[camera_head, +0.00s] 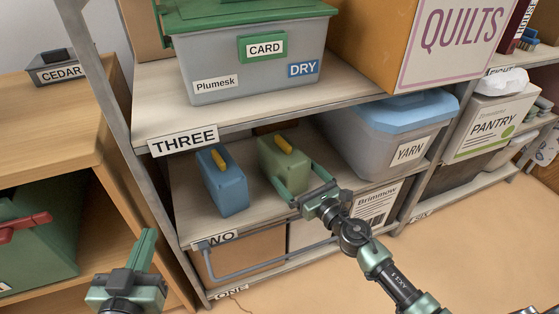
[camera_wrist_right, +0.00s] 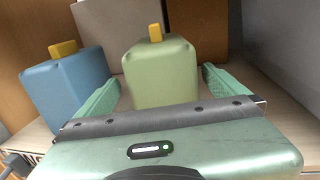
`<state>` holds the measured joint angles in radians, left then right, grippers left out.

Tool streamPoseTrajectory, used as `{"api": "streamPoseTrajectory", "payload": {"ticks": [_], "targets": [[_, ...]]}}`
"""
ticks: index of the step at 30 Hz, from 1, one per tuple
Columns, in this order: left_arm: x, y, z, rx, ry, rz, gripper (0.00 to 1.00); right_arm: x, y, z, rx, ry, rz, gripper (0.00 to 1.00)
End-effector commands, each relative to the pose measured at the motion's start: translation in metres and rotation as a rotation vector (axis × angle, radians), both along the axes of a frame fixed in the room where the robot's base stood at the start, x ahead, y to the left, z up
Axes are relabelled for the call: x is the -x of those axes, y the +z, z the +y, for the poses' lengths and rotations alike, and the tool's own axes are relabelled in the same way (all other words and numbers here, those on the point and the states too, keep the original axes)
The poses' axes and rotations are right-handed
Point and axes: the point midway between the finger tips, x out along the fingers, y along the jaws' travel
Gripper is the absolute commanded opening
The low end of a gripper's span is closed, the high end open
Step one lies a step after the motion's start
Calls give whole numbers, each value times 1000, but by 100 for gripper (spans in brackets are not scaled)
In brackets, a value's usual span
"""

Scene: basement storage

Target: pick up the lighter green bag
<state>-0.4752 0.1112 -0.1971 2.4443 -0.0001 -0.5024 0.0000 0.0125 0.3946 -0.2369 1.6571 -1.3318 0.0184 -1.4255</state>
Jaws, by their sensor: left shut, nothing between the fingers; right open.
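The lighter green bag (camera_head: 282,163) is a pale green block with a yellow handle on top, standing on the shelf labelled TWO. In the right wrist view the green bag (camera_wrist_right: 160,72) stands upright between the fingers. My right gripper (camera_head: 303,183) is open, with a finger on either side of the bag's front; I cannot tell if they touch it. Its fingers also show in the right wrist view (camera_wrist_right: 160,92). A blue bag (camera_head: 222,180) with a yellow handle stands to the left; it also shows in the wrist view (camera_wrist_right: 68,88). My left gripper (camera_head: 143,250) is shut and empty, low at the left.
The shelf labelled THREE (camera_head: 250,118) is above, bearing a grey bin (camera_head: 215,55). A YARN bin (camera_head: 350,140) with a blue lid stands right of the green bag. A Brimmow box (camera_head: 374,206) is below. The wooden cabinet (camera_head: 50,115) is at the left. Floor is open at lower right.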

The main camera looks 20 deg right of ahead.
Motion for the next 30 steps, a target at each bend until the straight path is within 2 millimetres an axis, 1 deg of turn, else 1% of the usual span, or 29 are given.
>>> {"api": "streamPoseTrajectory", "payload": {"ticks": [1, 8, 9, 12, 13, 17, 23, 24, 26, 27, 29, 30], "targets": [[1, -2, 0, -1, 0, 8, 0, -6, 1, 2, -1, 0, -2, 100], [4, -10, 1, -7, 1, 45, 0, -34, 5, 7, -1, 0, -3, 100], [4, -12, 1, -11, 2, 56, 0, -40, 6, 8, -2, 0, -3, 100], [4, -14, 2, -12, 3, 56, 0, -55, 5, 12, -3, -1, -2, 100], [3, -9, 1, -8, 1, 34, 0, -59, 5, 12, -3, -1, -2, 100], [1, 0, -1, 3, -2, -7, 0, -67, 5, 15, -1, 0, -2, 100], [1, 2, -1, 4, -3, -12, 0, -68, 5, 16, -1, 1, -1, 100], [1, 2, -1, 4, -2, -13, 0, -68, 5, 15, -1, 0, -1, 94], [1, 2, -1, 5, -2, -13, 0, -68, 5, 15, -1, 0, -1, 78], [1, 2, -1, 5, -2, -13, 0, -68, 6, 15, -1, 0, -2, 67], [1, 2, -1, 5, -2, -13, 0, -67, 5, 15, -1, 0, -1, 50], [1, 2, -1, 5, -2, -13, 0, -67, 5, 15, -1, 0, -1, 39]]}}
